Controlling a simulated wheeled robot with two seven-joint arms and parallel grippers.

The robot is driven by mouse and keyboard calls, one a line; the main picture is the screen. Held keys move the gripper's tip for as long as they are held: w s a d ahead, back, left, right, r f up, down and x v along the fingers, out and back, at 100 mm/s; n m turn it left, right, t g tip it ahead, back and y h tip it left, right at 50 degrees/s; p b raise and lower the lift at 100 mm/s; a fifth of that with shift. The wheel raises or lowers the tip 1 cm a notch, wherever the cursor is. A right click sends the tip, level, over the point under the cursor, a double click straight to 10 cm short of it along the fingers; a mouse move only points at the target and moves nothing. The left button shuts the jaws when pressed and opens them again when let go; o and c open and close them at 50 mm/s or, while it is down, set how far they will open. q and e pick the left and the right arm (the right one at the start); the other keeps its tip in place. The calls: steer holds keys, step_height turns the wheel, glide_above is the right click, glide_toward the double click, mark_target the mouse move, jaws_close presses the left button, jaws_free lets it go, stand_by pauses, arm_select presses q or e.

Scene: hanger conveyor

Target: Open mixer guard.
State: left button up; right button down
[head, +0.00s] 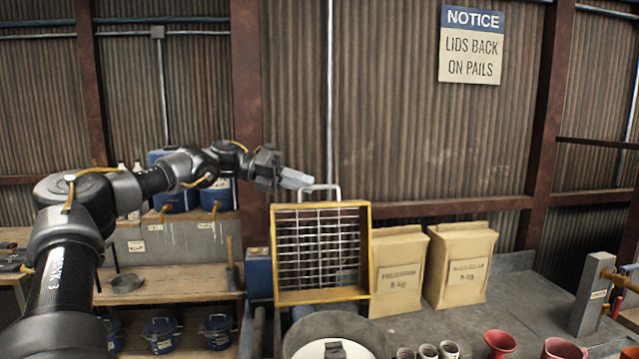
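The mixer guard (365,250) is a yellow square frame with a wire grid, and it stands about upright, facing me. A pale metal handle (338,190) rises from its top edge. A dark round body (300,328) lies just below the guard, cut off by the bottom of the view. My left gripper (298,179) is at the handle's upper left corner, its pale fingers pointing right. The fingers overlap in this view, so I cannot tell whether they are apart or touch the handle. My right gripper is out of view.
Two paper sacks (463,270) stand right of the guard on a grey bench (415,325). Red funnels (499,343) and metal cups sit at its front. A wooden shelf (170,287) with blue pails is at left.

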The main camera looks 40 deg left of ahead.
mark_target(319, 188)
arm_select(q)
steer(key=shift+p+x, duration=0.6)
steer(key=shift+x, duration=1.55)
jaws_close()
